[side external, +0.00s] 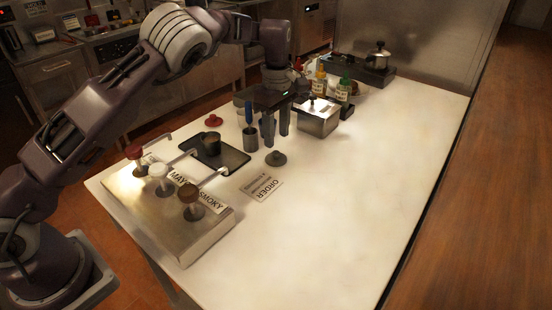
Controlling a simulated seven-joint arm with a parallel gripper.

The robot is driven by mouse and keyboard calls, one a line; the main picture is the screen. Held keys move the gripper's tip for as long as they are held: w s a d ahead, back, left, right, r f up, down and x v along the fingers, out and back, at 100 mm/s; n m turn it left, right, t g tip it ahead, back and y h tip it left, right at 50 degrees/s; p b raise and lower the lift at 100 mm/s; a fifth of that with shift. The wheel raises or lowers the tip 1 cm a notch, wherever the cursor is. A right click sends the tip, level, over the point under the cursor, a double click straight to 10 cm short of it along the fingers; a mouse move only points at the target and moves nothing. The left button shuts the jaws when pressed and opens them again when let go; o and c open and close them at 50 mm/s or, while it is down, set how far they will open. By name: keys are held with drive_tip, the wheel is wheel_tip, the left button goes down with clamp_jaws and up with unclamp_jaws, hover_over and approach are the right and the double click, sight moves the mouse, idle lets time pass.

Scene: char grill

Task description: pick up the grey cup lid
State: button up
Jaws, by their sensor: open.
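A small round dark grey lid (276,159) with a knob on top lies flat on the white table; I take it to be the grey cup lid. My gripper (276,139) points down over the table, its two fingers apart with nothing visible between them. In the picture the fingertips show just above and behind the lid. How high they are above the table I cannot tell.
A grey cup holding a blue-handled tool (249,127) is close left of the fingers. A metal box (317,120) is close right. A black tray (232,159), a red lid (214,121), an order card (262,188) and a sauce pump station (178,239) are nearby. The table's right side is clear.

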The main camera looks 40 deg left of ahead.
sight(276, 152)
wheel_tip(276, 152, down, 5)
drive_tip(key=shift+s+f, duration=0.1)
clamp_jaws()
